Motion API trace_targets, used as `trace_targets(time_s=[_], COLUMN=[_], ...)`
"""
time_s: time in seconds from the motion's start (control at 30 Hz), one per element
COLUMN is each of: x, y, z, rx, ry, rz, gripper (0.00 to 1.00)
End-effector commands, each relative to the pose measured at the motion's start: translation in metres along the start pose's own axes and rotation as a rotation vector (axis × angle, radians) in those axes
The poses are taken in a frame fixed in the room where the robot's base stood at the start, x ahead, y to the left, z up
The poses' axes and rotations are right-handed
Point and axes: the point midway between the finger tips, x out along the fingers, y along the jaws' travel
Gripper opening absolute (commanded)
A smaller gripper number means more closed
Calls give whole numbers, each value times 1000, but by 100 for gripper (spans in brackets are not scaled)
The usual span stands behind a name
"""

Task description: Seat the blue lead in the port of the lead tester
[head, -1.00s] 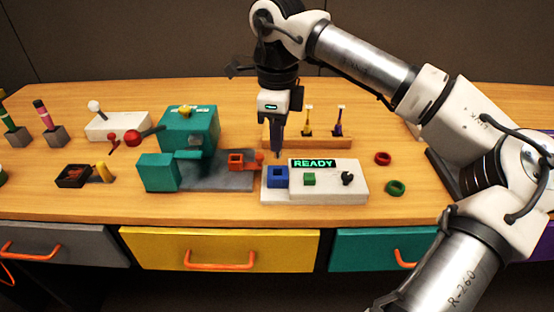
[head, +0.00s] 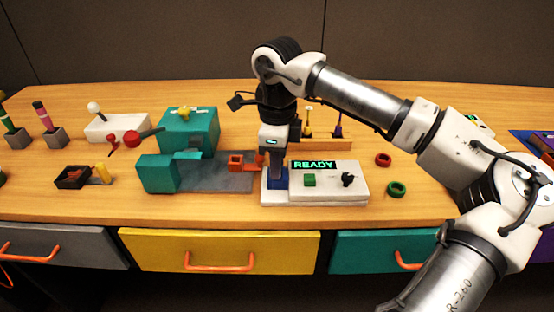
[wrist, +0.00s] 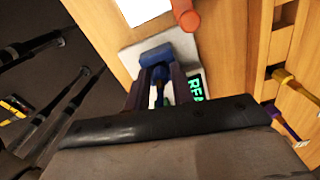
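The lead tester (head: 335,192) is a low white box with a lit READY display, a green button and a black knob. Its blue port block (head: 278,183) stands at its left end; it also shows in the wrist view (wrist: 155,52). My gripper (head: 277,168) points straight down, its fingertips right over the port block and covering its top. In the wrist view, a slim blue piece, seemingly the blue lead (wrist: 158,76), sits between the fingers, which are shut on it. The fingers hide most of the lead, and I cannot tell how deep its tip is in the port.
A wooden rack (head: 360,143) with a yellow and a purple lead stands behind the tester. An orange-red block (head: 236,162) and a teal machine (head: 188,128) are to the left. A red ring (head: 383,159) and a green ring (head: 396,188) lie to the right.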

Motion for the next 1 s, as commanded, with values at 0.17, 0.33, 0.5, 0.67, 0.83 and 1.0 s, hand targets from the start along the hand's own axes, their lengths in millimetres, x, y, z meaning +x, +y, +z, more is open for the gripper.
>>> trace_targets(time_s=[0.17, 0.33, 0.5, 0.67, 0.83, 1.0], x=[0, -1, -11, -42, -80, -108], y=[0, 0, -1, -1, -1, -1], z=[0, 0, 0, 0, 0, 0], rx=[0, 0, 1, 1, 1, 2], ry=[0, 0, 0, 1, 1, 0], rz=[0, 0, -2, -5, -2, -2], gripper=[37, 37, 37, 37, 37, 37])
